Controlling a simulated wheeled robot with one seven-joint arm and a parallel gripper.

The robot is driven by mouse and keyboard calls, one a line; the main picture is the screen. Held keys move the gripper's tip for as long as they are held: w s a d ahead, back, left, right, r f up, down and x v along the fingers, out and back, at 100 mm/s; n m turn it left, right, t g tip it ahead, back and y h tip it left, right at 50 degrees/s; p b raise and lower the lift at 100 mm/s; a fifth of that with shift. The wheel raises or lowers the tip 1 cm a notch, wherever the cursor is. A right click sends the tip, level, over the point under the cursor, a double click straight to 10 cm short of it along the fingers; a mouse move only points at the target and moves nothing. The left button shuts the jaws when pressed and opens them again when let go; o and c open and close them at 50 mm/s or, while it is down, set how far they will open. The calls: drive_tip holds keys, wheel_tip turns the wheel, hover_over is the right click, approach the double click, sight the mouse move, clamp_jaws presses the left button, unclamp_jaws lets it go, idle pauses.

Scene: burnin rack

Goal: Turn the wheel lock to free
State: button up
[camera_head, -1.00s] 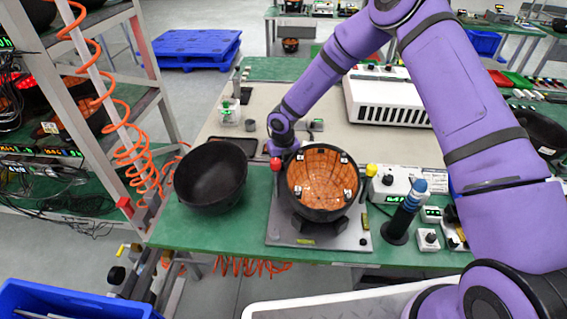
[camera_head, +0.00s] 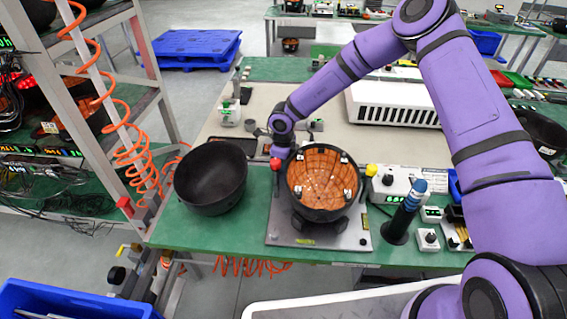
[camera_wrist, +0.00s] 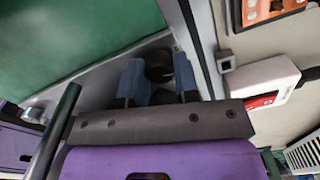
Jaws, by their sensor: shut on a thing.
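My gripper (camera_wrist: 158,78) points down with its two blue-grey fingers on either side of a dark round knob (camera_wrist: 159,66), which seems to be the wheel lock. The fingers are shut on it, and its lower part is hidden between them. In the head view my gripper is at the left rear of the brown-lined black bowl (camera_head: 322,180), close to a red knob (camera_head: 275,163). The fingertips are hard to make out there. The bowl sits on a fixture with a grey metal base plate (camera_head: 285,228).
An empty black bowl (camera_head: 211,178) stands left of the fixture on the green bench. A yellow knob (camera_head: 371,169), a blue-topped black tool (camera_head: 406,210) and small switch boxes (camera_head: 428,238) are to the right. A rack with an orange coiled hose (camera_head: 124,150) stands at left.

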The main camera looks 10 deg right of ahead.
drive_tip(key=shift+n, duration=1.4)
drive_tip(key=o, duration=0.9)
drive_tip(key=shift+o, duration=0.2)
drive_tip(key=shift+r, duration=0.15)
wheel_tip(320, 180, up, 11)
drive_tip(key=shift+f, duration=0.2)
